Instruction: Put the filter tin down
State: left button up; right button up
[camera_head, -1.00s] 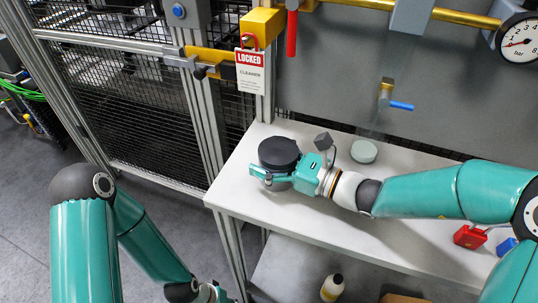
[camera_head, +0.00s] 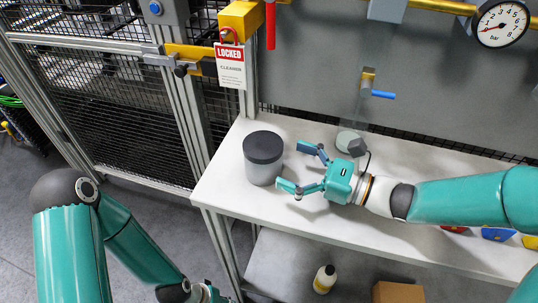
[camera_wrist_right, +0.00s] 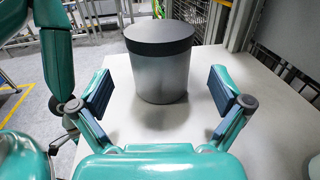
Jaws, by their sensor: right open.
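The filter tin (camera_head: 262,172) is a grey cylinder with a dark lid. It stands upright on the left part of the white table (camera_head: 222,190). My right gripper (camera_head: 297,168) is open and empty to the right of the tin, its fingers pointing towards it. In the right wrist view the tin (camera_wrist_right: 160,80) stands beyond the two spread fingertips, with bare table between it and the palm. My left arm shows at the lower left of the head view; the jaws of my left gripper (camera_head: 212,293) are cut off by the bottom edge.
A pale round object (camera_head: 348,138) sits behind my right gripper. Red, blue and yellow items lie at the table's right, partly behind my right arm. A bottle (camera_head: 325,279) and a cardboard box (camera_head: 398,293) are below the table. A mesh fence (camera_head: 110,110) stands left.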

jog(key=shift+v, duration=1.7)
jog(key=shift+r, duration=0.1)
